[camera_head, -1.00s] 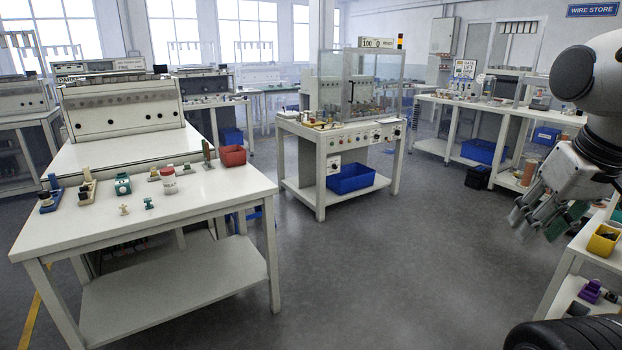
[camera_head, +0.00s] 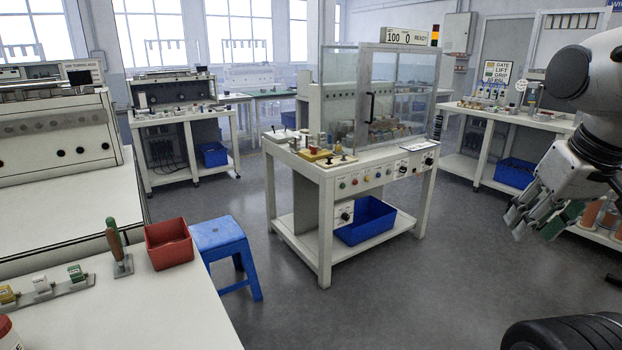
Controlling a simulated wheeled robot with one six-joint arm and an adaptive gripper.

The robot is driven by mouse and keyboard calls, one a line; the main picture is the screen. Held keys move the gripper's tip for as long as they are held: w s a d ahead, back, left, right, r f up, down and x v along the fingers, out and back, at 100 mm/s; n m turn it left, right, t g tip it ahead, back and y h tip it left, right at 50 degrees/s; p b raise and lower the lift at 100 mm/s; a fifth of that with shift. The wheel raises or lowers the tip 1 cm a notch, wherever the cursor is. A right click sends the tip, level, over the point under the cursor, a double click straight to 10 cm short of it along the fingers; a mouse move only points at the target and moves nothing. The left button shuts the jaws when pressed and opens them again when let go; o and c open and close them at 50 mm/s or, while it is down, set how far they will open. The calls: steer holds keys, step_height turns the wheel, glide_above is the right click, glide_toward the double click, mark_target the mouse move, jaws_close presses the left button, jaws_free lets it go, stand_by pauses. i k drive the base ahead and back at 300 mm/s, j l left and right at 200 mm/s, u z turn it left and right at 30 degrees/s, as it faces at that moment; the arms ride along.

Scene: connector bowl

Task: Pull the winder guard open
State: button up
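The winder machine (camera_head: 345,170) stands in the middle of the room on a white bench. Its clear guard (camera_head: 345,98) has a dark vertical handle (camera_head: 369,107) on the front and looks closed. A display on top reads 100, 0 and READY, beside a small signal light (camera_head: 435,36). My gripper (camera_head: 530,226) hangs at the right side of the view, well apart from the guard. Its fingers are seen side-on against bench clutter, so their opening is unclear.
A white table with a red bin (camera_head: 169,243) fills the lower left. A blue stool (camera_head: 225,250) stands between it and the winder bench. A blue crate (camera_head: 366,220) sits on the winder's lower shelf. Grey floor (camera_head: 400,300) is clear in front and to the right.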

mark_target(368, 52)
steer(key=i, duration=0.9)
steer(key=u, duration=0.05)
